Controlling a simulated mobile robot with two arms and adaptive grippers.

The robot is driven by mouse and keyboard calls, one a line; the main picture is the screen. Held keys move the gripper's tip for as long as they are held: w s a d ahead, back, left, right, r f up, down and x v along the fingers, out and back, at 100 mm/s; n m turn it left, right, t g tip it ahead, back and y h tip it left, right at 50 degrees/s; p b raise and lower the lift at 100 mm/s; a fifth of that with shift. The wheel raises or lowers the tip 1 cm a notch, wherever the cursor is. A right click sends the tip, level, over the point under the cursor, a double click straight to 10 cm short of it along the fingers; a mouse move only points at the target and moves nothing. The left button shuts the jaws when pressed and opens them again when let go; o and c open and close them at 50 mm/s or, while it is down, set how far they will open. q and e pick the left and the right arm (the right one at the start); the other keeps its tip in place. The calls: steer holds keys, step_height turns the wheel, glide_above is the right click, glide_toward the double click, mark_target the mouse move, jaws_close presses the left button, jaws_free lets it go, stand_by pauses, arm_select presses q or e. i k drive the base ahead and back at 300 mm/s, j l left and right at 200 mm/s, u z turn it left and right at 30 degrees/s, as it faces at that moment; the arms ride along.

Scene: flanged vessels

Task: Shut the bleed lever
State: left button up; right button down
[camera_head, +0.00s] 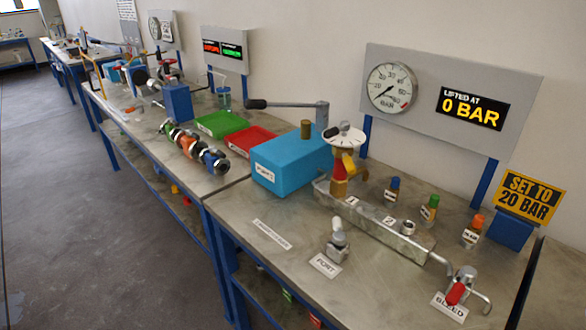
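The bleed lever (456,293) is a short red handle on a small metal valve (466,276) at the front right of the near bench. It points toward the bench's front edge and looks roughly crosswise to the pipe. A thin pipe (439,259) joins the valve to the metal manifold block (385,228). A bent outlet (487,301) curves down on the valve's right. A white "BLEED" label (450,307) lies in front. Neither of my grippers is in view, and nothing touches the lever.
A blue pump box (290,165) with a long black-ended handle (285,104) stands left of the manifold. A "PORT" fitting (337,243) sits at the front. Several small coloured-cap bottles (429,208) stand behind. The gauge panel (447,95) reads "0 BAR". The front-left bench top is mostly clear.

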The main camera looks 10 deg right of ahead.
mark_target(468, 273)
steer(key=z, duration=1.65)
